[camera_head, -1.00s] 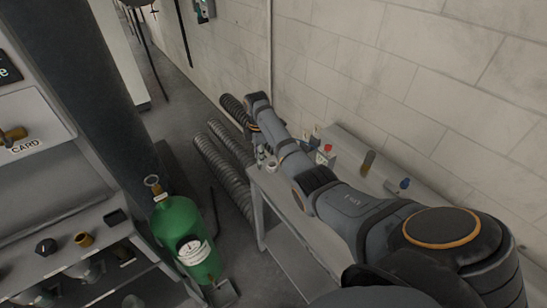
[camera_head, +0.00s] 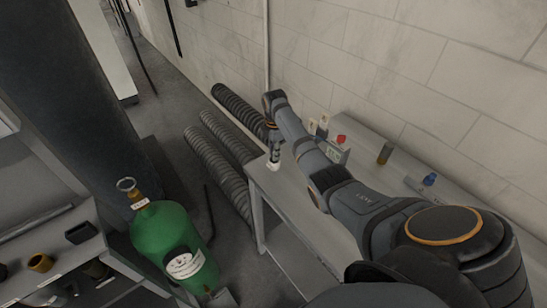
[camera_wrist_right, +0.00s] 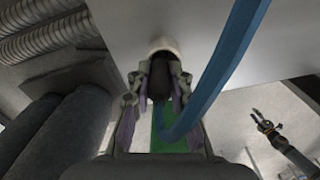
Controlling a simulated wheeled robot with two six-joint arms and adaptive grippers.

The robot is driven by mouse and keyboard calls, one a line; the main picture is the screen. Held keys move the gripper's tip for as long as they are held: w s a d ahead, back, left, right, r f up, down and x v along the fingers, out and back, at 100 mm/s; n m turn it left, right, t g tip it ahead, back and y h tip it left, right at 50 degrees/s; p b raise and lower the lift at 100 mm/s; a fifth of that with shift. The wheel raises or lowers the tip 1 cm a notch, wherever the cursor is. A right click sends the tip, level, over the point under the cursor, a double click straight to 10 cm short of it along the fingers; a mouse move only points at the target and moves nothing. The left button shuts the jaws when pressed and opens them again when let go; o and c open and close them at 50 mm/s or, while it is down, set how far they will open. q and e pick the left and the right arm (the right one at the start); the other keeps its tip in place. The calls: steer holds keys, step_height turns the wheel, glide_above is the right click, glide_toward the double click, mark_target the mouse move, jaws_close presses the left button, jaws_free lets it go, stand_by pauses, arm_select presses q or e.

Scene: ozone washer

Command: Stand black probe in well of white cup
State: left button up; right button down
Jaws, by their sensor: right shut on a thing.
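The small white cup (camera_head: 273,166) stands at the near left corner of the grey bench. My right gripper (camera_head: 274,146) points down right above it. In the right wrist view, its fingers (camera_wrist_right: 155,100) are shut on the black probe (camera_wrist_right: 159,80), with a blue cable (camera_wrist_right: 217,75) looping beside it. The probe's far end meets the opening of the white cup, which also shows there (camera_wrist_right: 163,44); how deep it sits is hidden. My left gripper (camera_wrist_right: 263,116) shows small at the right of the wrist view, empty with fingers apart.
The grey bench (camera_head: 290,205) runs along the block wall. On it are a red-topped item (camera_head: 341,140), a brown vial (camera_head: 385,153) and a blue-topped item (camera_head: 429,180). Ribbed hoses (camera_head: 215,165) lie left of it; a green cylinder (camera_head: 172,245) stands nearer.

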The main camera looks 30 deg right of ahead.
steer(key=shift+s+a+r, duration=0.15)
steer(key=shift+s+a, duration=0.05)
steer(key=shift+a, duration=0.1)
steer(key=shift+s+d, duration=0.1)
steer(key=c, duration=1.6)
jaws_free()
steer(key=shift+d, duration=0.1)
steer(key=shift+c, duration=0.2)
steer(key=o, duration=0.4)
steer(key=shift+f, duration=0.2)
arm_select(q)
steer(key=shift+w+d+r, duration=0.15)
steer(key=shift+w+d, duration=0.05)
steer(key=shift+w, duration=0.25)
